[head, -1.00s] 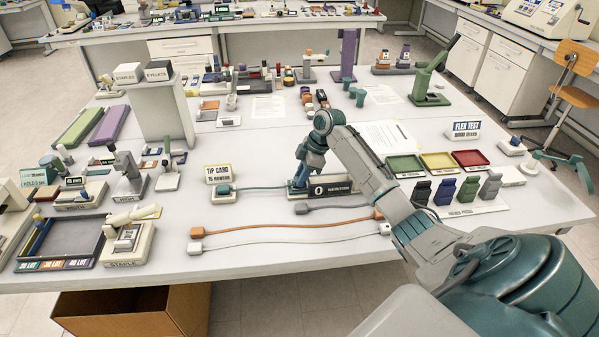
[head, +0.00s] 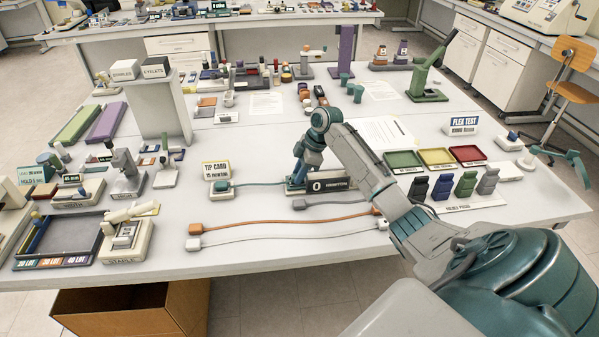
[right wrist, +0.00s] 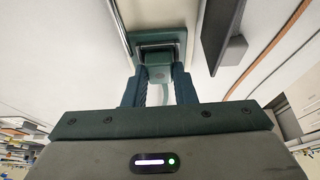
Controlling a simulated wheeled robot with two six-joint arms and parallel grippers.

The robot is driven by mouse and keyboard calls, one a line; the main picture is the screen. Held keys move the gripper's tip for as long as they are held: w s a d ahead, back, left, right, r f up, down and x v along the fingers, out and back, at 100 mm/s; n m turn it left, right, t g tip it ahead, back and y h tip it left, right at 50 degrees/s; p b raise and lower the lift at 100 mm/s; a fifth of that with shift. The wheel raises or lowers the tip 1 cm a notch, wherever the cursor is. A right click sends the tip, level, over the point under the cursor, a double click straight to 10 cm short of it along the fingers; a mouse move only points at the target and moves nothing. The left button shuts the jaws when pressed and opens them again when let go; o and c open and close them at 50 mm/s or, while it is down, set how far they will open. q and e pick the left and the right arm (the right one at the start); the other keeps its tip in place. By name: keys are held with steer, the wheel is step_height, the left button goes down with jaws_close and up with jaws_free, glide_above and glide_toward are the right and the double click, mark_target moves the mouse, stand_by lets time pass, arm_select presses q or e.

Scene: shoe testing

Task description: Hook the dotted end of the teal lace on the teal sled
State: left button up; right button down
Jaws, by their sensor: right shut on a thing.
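The teal lace (head: 262,184) runs right from a teal-topped white block (head: 221,188) by the tip card to my right gripper (head: 299,180). My right gripper is shut, apparently on the lace's end; its dots cannot be made out. In the right wrist view, my gripper (right wrist: 161,75) has its fingertips right at the teal sled (right wrist: 160,45), a squarish teal piece with a grey bar on a pale track. Fingers and housing hide most of the lace's end, so I cannot tell whether it is hooked. My left gripper is out of view.
The dark newton display (head: 330,185) stands close on the near side of the gripper. A grey lace (head: 335,204), an orange lace (head: 290,224) and a white lace (head: 290,237) lie nearer the front. The tip card (head: 216,170) stands behind the white block.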

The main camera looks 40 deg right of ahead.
steer(key=shift+s+a+f, duration=0.15)
steer(key=shift+s+f, duration=0.15)
steer(key=shift+f, duration=0.4)
steer(key=c, duration=1.1)
jaws_free()
steer(key=shift+s+r, duration=0.1)
steer(key=shift+r, duration=0.15)
steer(key=r, duration=0.1)
steer(key=d+r+b, duration=0.1)
steer(key=d+r, duration=0.1)
steer(key=shift+r+b, duration=0.35)
steer(key=shift+b, duration=0.05)
steer(key=b+v, duration=0.1)
steer(key=v, duration=0.6)
steer(key=shift+a+r, duration=0.3)
steer(key=shift+s+r, duration=0.1)
